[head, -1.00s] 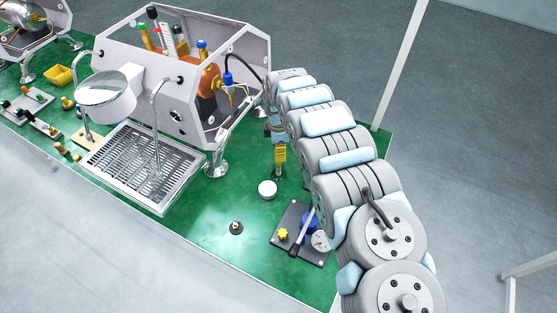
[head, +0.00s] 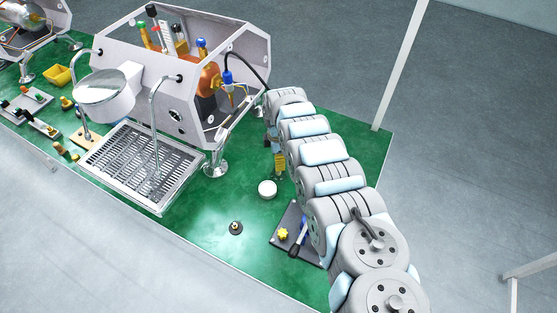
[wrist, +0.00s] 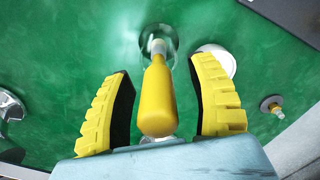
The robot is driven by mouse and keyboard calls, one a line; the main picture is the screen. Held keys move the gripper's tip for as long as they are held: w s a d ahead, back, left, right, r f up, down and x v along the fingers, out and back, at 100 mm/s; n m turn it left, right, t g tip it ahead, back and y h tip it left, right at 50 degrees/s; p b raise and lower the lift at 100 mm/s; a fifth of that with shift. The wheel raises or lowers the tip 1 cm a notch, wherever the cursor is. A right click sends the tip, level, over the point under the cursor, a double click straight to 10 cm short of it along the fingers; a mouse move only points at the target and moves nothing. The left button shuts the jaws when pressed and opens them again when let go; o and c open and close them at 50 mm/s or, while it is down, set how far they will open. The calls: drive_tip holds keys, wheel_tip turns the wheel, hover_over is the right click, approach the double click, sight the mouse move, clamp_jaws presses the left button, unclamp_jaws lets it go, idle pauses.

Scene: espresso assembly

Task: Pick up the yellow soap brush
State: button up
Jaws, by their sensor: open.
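The yellow soap brush (wrist: 157,98) shows in the wrist view as a smooth yellow handle between my fingers. Its far end meets a shiny round holder (wrist: 168,36) on the green table. My gripper (wrist: 160,68) is open, with one ridged yellow finger on each side of the handle and visible gaps on both sides. In the head view, my gripper (head: 280,164) is a small yellow patch beside my arm, right of the machine. I cannot make out the brush separately there.
A white disc (head: 267,188) lies close by; it also shows in the wrist view (wrist: 222,62). A small dark knobbed piece (head: 236,228) stands nearer. A black plate with a yellow knob (head: 283,234) lies beside my arm. The metal-framed espresso machine (head: 190,85) stands left.

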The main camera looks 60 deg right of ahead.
clamp_jaws()
drive_tip(key=shift+r, duration=0.15)
